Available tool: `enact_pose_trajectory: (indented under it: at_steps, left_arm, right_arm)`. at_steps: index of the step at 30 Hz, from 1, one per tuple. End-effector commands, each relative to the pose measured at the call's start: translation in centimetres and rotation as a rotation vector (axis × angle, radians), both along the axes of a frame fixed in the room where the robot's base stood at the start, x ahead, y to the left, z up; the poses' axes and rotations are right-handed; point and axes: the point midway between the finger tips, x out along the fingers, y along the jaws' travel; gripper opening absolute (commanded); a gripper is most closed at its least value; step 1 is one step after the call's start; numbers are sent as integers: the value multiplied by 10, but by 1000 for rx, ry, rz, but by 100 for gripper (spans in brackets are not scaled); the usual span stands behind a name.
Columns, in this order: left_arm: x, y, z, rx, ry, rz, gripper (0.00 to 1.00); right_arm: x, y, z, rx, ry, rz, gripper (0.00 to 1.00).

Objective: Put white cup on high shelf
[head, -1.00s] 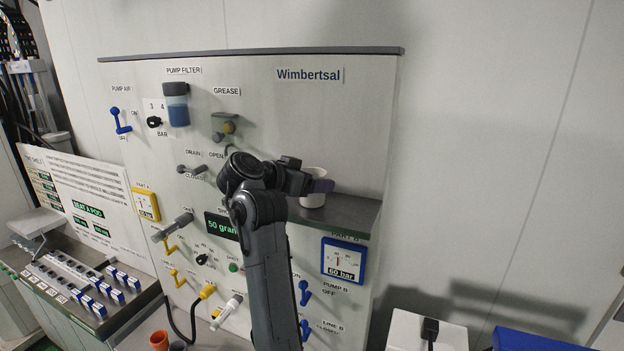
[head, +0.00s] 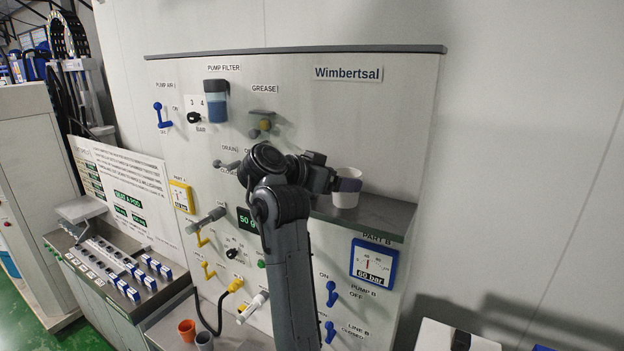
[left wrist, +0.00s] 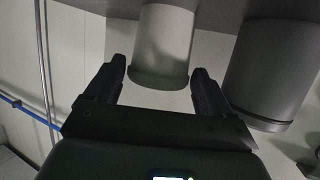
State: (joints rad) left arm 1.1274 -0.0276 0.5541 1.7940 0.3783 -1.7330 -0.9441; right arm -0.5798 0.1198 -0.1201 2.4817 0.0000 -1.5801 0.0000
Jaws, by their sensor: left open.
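The white cup (head: 346,201) stands upright on the grey shelf (head: 372,216) at the panel's right side. My left gripper (head: 338,183) is at the cup, and a dark finger crosses the front of its side. In the left wrist view my left gripper (left wrist: 160,82) is open, its two fingers apart. A pale cylinder (left wrist: 164,45), seemingly the white cup, shows beyond and between the fingertips. I cannot tell whether a finger touches it. My right gripper is not in view.
A dark grey cylinder (left wrist: 275,75) is beside the pale one in the left wrist view. An orange cup (head: 187,330) and a grey cup (head: 204,341) stand low on a bench. The Part B gauge (head: 374,263) is below the shelf. The panel's top ledge (head: 300,51) runs above.

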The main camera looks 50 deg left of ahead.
Motion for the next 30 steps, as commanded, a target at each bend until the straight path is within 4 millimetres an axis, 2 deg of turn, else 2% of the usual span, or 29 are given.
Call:
enact_pose_trajectory:
  at_steps: [1,9,15,21,30]
  left_arm:
    - [-10,2,1,3,-4,4,83]
    - [-55,3,18,3,-3,2,83]
    - [-76,4,27,0,-2,0,83]
    - [-84,3,30,-1,0,0,83]
    - [-84,3,31,-1,0,-1,83]
  right_arm:
    - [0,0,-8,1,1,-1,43]
    - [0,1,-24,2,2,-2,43]
    - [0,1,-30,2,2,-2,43]
    - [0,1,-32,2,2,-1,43]
    - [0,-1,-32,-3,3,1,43]
